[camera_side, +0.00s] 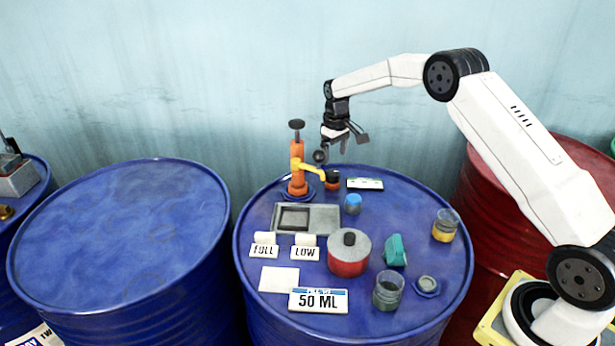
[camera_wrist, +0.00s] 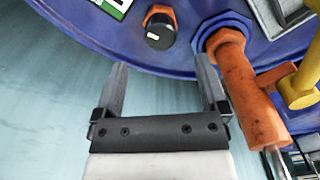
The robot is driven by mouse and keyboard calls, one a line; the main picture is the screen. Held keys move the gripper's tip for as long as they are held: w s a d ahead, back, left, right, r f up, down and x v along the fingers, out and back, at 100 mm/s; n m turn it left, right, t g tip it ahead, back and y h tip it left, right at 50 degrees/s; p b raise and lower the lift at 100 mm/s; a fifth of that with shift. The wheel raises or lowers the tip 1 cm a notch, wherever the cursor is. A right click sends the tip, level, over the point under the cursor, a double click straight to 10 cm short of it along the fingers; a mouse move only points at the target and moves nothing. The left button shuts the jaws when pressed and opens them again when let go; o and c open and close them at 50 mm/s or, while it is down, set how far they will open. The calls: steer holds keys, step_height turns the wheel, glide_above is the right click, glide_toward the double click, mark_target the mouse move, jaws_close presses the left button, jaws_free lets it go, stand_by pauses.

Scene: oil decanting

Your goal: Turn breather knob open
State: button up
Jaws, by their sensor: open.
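The breather knob (camera_wrist: 160,32) is a black round cap with a pale mark line, seated on an orange hex base on the blue drum lid. In the side view the knob (camera_side: 333,175) sits just right of the orange pump, near the lid's back edge. My gripper (camera_side: 340,148) is open and empty above and behind the knob. In the wrist view my gripper's (camera_wrist: 165,75) two fingers are spread apart, pointing toward the lid, and the knob lies beyond the tips, between their lines. The gripper is not touching the knob.
An orange pump (camera_side: 297,170) with a yellow spout stands close beside the knob; the pump (camera_wrist: 245,95) is near the right finger. A label plate (camera_side: 365,184) lies right of the knob. A red pot (camera_side: 348,256), cups and signs fill the lid's front.

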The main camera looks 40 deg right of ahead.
mark_target(333, 172)
steer(key=shift+f, duration=3.2)
jaws_close()
steer(key=shift+m, duration=1.5)
jaws_free()
steer(key=shift+r, duration=3.9)
